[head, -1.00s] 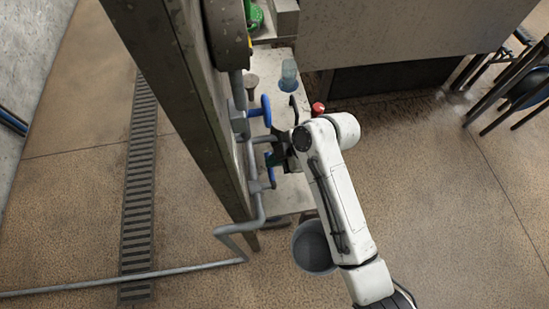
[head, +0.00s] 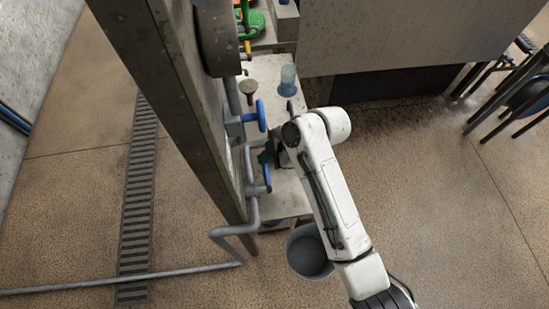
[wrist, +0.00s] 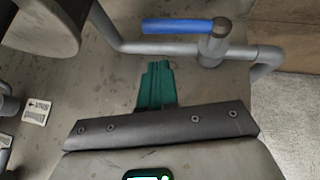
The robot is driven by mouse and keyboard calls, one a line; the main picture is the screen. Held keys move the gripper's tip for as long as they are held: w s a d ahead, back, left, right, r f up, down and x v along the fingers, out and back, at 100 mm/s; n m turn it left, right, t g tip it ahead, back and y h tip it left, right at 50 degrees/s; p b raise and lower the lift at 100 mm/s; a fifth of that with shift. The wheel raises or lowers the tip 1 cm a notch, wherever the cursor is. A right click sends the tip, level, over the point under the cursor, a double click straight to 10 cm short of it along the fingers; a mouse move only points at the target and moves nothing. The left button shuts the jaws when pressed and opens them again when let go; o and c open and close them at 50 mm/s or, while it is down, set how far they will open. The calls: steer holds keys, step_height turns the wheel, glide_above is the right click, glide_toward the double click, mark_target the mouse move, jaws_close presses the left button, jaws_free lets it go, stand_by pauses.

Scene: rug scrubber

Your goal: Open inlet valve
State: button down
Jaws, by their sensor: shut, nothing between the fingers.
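Two blue valve handles show on the grey pipes beside the metal panel in the head view: an upper one (head: 262,115) and a lower one (head: 267,177). I cannot tell which is the inlet valve. My gripper (head: 267,157) is close to the lower handle, partly hidden by my arm. In the wrist view, a blue lever (wrist: 178,26) lies sideways on a pipe fitting at the top. The green fingers of my gripper (wrist: 156,72) are shut and empty, pointing toward the pipe below the lever. They appear apart from the lever.
The metal panel (head: 165,75) stands left of my arm. A grey bucket (head: 308,252) is on the floor below it. A worktop (head: 270,70) behind carries a clear blue cup (head: 288,80). A bent pipe (head: 225,235) runs low at left.

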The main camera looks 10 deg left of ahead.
steer(key=w+b+v, duration=0.2)
steer(key=v, duration=0.8)
steer(key=shift+a+r, duration=0.3)
steer(key=p+v, duration=0.6)
steer(key=v, duration=0.3)
steer(key=shift+p, duration=0.3)
